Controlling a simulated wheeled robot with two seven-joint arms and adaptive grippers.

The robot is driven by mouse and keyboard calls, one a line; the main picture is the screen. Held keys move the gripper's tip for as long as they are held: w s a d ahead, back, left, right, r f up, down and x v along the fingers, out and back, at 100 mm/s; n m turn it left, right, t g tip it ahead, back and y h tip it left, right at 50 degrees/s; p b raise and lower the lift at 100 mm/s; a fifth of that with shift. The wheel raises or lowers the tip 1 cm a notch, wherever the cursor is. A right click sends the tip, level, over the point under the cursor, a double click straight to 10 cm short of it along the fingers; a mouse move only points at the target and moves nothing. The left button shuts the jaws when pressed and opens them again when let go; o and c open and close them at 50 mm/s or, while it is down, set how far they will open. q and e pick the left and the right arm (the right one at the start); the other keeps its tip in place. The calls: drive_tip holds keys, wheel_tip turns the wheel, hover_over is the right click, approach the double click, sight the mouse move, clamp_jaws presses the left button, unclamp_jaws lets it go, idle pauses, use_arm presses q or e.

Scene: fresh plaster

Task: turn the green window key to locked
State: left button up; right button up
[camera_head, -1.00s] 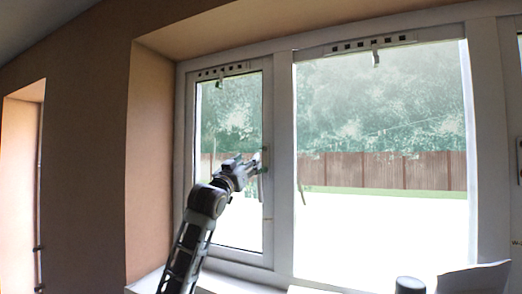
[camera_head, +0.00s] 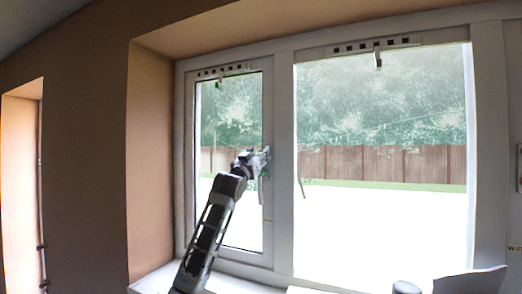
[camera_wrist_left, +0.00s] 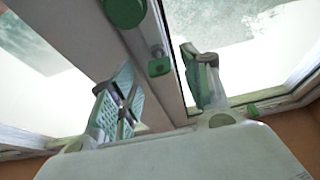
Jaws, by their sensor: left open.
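A small green key (camera_wrist_left: 158,67) on a short metal barrel shows on the window frame in the left wrist view. My left gripper (camera_head: 262,161) is at the right-hand upright of the small left window (camera_head: 268,225) in the head view and covers that spot. In the left wrist view my left gripper (camera_wrist_left: 160,93) is open, with one finger on each side of the frame upright. The key lies between and beyond the fingers, and no contact with it shows. A larger round green knob (camera_wrist_left: 125,12) is above it. My right gripper is in neither view.
A larger window pane (camera_head: 385,130) is to the right, past a white post (camera_head: 283,150). The white sill (camera_head: 235,285) runs below. The brown side wall (camera_head: 150,160) of the recess is on the left. Vents (camera_head: 375,44) sit along the top.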

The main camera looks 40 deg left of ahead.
use_arm(q)
drive_tip(key=shift+p+x, duration=0.45)
drive_tip(key=shift+x, duration=0.85)
drive_tip(key=shift+c, duration=0.4)
drive_tip(key=c, duration=1)
